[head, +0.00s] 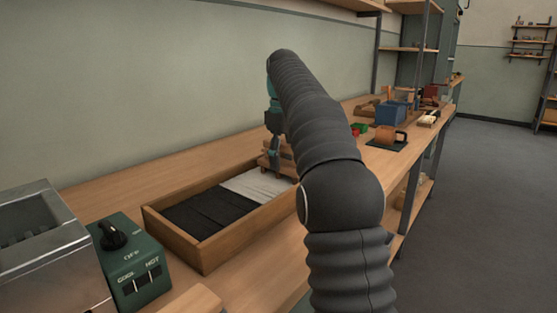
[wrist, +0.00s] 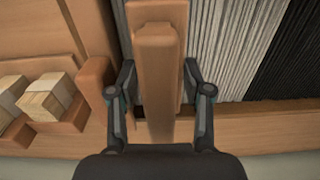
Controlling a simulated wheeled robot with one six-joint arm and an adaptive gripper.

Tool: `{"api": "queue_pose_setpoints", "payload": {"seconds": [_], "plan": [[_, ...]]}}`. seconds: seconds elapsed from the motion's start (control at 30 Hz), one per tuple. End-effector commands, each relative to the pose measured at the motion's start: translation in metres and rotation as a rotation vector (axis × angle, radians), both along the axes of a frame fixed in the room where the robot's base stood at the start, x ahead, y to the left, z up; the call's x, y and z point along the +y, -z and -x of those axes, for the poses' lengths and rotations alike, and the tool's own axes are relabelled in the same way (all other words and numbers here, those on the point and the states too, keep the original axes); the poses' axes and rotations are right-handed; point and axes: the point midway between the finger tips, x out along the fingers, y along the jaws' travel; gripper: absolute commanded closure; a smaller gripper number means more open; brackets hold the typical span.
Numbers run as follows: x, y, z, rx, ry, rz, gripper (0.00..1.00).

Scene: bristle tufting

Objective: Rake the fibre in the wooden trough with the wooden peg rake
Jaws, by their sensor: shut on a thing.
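The wooden trough (head: 215,249) stands on the bench, a long box with low walls. Black fibre (head: 212,210) fills its near part and pale grey-white fibre (head: 255,184) its far part; both also show as strands in the wrist view, pale (wrist: 225,40) and black (wrist: 283,60). My gripper (head: 275,150) is over the far end of the trough. In the wrist view my gripper (wrist: 160,76) is shut on the wooden peg rake (wrist: 155,95), with a finger on either side of its wooden bar. The rake's pegs are hidden, so I cannot tell whether they touch the fibre.
A green control box (head: 135,268) with a black knob and a metal box (head: 45,255) stand at the near left. Wooden blocks (wrist: 45,100) sit in a holder beside the trough. A blue bin (head: 390,112) and a brown mug-like thing (head: 386,134) are farther along the bench.

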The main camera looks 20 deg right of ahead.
Motion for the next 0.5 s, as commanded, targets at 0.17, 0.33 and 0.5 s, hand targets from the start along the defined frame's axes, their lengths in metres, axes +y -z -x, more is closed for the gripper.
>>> {"api": "queue_pose_setpoints", "payload": {"seconds": [0.17, 0.33, 0.5], "plan": [[0.036, 0.002, 0.014, 0.004, -0.012, 0.012, 0.92], [0.061, 0.002, 0.027, 0.005, -0.016, 0.013, 0.92], [0.081, 0.001, 0.040, 0.006, -0.016, 0.013, 0.92]]}}
